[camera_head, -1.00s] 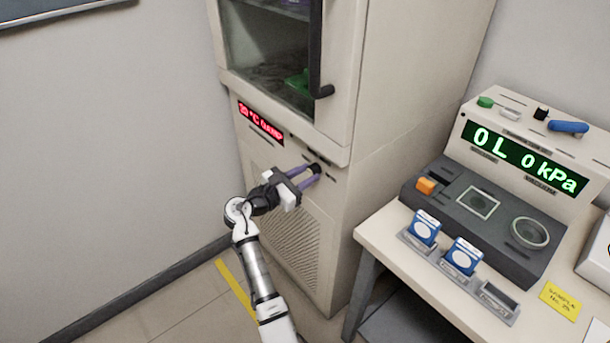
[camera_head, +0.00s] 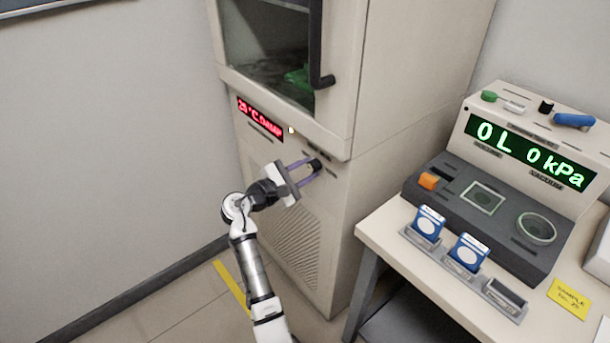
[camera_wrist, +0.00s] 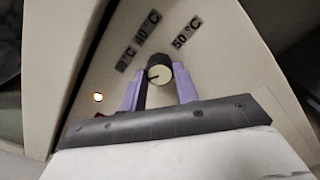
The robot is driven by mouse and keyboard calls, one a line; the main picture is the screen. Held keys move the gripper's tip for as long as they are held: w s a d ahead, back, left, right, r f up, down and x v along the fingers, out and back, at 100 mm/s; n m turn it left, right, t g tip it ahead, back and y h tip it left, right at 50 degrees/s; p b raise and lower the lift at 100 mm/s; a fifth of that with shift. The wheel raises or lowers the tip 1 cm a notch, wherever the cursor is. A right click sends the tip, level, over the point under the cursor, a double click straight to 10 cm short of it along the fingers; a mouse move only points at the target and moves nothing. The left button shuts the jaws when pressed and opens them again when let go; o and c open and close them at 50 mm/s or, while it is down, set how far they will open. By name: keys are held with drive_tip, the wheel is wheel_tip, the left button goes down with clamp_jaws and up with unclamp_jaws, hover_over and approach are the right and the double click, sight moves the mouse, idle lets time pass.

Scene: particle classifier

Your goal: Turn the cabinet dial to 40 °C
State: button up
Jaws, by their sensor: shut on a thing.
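The cabinet (camera_head: 345,215) is beige, with a glass-fronted upper part and a red display (camera_head: 260,119) whose small text begins with a two-digit °C value that I cannot read surely. The dial (camera_head: 315,164) is a dark knob right of the display. In the wrist view the dial (camera_wrist: 160,76) has a pale face with a dark pointer mark toward the left. Labels around it include 40 °C (camera_wrist: 147,30) and 50 °C (camera_wrist: 187,33); a third label at left is partly unreadable. My gripper (camera_head: 309,168) has its purple fingers shut on the dial, one on each side.
A small light (camera_wrist: 98,97) glows on the panel left of the dial. The dark door handle (camera_head: 318,60) hangs above. At right stands a table (camera_head: 400,255) with a console (camera_head: 510,150) and blue-and-white cartridges (camera_head: 429,224).

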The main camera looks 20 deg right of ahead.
drive_tip(key=m+b, duration=0.2)
drive_tip(key=m, duration=0.1)
drive_tip(key=m+b, duration=0.1)
drive_tip(key=shift+f+m, duration=0.25)
drive_tip(key=shift+m, duration=0.05)
drive_tip(key=m+b, duration=0.4)
drive_tip(key=shift+m, duration=0.3)
drive_tip(key=m+b, duration=0.5)
drive_tip(key=shift+r+m+b, duration=0.15)
drive_tip(key=shift+m+b, duration=1.5)
drive_tip(key=shift+m, duration=0.25)
drive_tip(key=o, duration=1)
drive_tip(key=shift+r, duration=0.15)
drive_tip(key=shift+a, duration=0.1)
